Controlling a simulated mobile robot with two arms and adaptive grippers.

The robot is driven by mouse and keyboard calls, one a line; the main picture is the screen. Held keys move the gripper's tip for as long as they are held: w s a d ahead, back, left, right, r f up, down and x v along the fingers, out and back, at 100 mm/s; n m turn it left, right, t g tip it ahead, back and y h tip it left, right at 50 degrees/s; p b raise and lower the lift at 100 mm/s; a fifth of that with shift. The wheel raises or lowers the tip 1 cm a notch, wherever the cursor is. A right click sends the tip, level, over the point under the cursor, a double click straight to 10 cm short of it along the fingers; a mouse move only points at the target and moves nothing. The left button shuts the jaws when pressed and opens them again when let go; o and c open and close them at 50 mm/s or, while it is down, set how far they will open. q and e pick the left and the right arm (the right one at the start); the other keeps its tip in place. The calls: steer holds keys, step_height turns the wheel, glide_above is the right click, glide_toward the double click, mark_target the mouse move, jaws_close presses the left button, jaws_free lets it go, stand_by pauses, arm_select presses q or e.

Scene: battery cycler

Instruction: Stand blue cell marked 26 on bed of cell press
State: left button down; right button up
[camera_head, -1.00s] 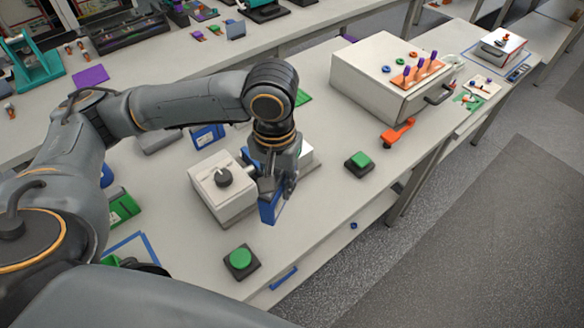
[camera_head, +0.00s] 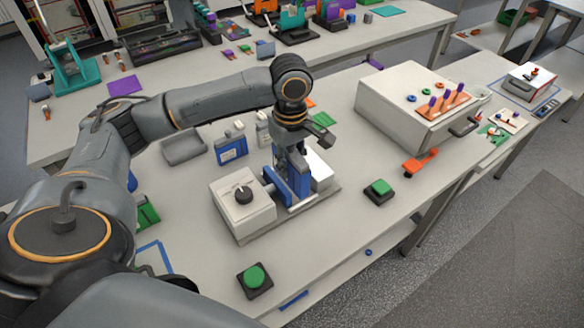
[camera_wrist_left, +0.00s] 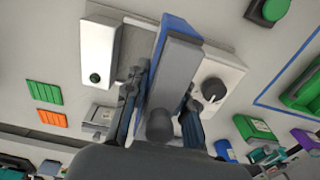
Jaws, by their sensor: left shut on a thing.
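My left gripper (camera_head: 290,168) is shut on a blue cell (camera_head: 299,184), held upright between the two white blocks of the cell press. In the left wrist view the gripper (camera_wrist_left: 160,112) grips the cell's grey end, and the blue face (camera_wrist_left: 172,36) shows beyond it. The press has a white block with a black dial (camera_head: 240,203), a second white block (camera_head: 320,172) and a grey bed (camera_head: 322,200). The cell's lower end is over or on the bed; contact cannot be told. Its number is not readable. My right gripper is not in view.
Another blue cell (camera_head: 231,151) stands behind the press, beside a grey tray (camera_head: 184,149). Green buttons sit in front (camera_head: 254,278) and to the right (camera_head: 380,188). A large white box (camera_head: 402,108) stands farther right. Bare table lies between it and the press.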

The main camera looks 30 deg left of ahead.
arm_select(q)
steer(key=w+a+f, duration=0.1)
steer(key=w+f, duration=0.1)
steer(key=w+a+f+p, duration=0.1)
steer(key=f, duration=0.1)
steer(key=w+a+f, duration=0.1)
steer(key=w+f, duration=0.1)
steer(key=shift+w+a+f, duration=0.2)
steer(key=shift+w+a, duration=0.05)
steer(key=shift+w, duration=0.1)
steer(key=shift+w+f+p, duration=0.1)
steer(key=shift+f+p, duration=0.35)
steer(key=shift+f, duration=1.2)
steer(key=c, duration=1.4)
jaws_free()
steer(key=shift+f, duration=0.15)
step_height(320, 180, up, 12)
steer(key=shift+r+b, duration=0.15)
steer(key=shift+b, duration=0.8)
